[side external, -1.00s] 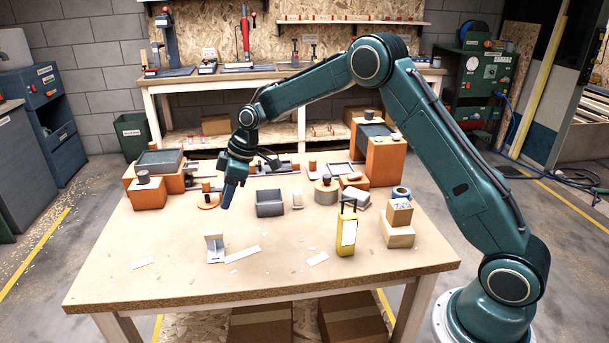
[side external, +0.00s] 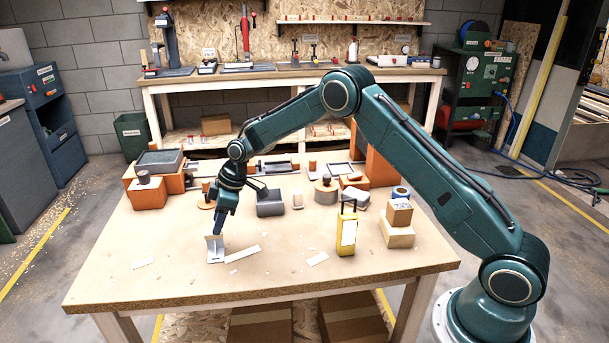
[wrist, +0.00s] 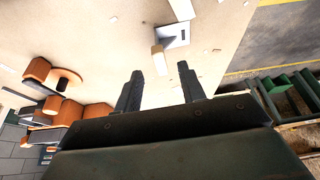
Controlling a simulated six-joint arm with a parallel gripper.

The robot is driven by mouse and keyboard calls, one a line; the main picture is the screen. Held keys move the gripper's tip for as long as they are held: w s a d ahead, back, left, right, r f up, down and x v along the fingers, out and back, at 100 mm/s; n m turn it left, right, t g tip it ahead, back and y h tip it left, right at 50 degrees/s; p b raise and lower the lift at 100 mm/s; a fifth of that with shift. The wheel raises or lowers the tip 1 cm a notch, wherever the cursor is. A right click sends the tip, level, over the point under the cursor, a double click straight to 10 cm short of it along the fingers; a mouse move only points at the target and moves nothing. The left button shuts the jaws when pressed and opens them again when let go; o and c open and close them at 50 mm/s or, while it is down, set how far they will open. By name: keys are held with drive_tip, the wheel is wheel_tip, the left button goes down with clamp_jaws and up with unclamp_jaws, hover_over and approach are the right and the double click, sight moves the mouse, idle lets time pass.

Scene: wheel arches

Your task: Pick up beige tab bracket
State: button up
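The beige tab bracket (side external: 214,246) stands on the table near its front left, with an upright tab and a flat pale base. In the wrist view, its beige tab (wrist: 159,60) and pale base plate with a dark mark lie just beyond the fingertips. My gripper (side external: 217,230) points down just above and beside the tab. In the wrist view my gripper (wrist: 160,71) has its two dark fingers spread apart, with nothing held between them. The tab lines up with the gap between the fingers; whether it is inside the gap is unclear.
A pale flat strip (side external: 243,254) lies right of the bracket. A grey bin (side external: 270,203) stands behind it. A yellow case (side external: 346,231) and stacked tan boxes (side external: 398,224) stand to the right. The table front is mostly clear.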

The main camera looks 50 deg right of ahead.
sight(211, 238)
drive_tip(key=shift+x, duration=0.85)
drive_tip(key=shift+x, duration=2.65)
drive_tip(key=shift+r, duration=0.1)
clamp_jaws()
